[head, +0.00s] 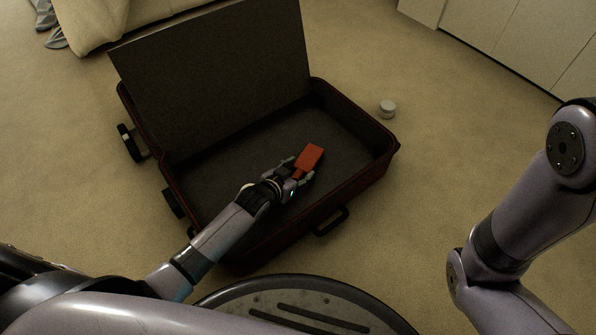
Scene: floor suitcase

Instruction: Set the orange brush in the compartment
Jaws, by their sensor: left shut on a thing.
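An open suitcase (344,206) with a dark red rim and a dark grey lining lies on the floor in the head view. Its main compartment (340,128) looks empty apart from what my gripper holds. The orange brush (311,155) shows as a flat orange-red block. My left gripper (300,170) is shut on the brush, with fingers on both sides of its near end. Brush and gripper are over the compartment, right of its middle; I cannot tell whether the brush touches the bottom. My right gripper is out of view.
A grey divider panel (215,80) stands tilted up at the suitcase's back left. A handle (331,222) sticks out from the front side. A small white round object (388,109) lies on the carpet to the right. White cabinets (510,35) stand at the back right.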

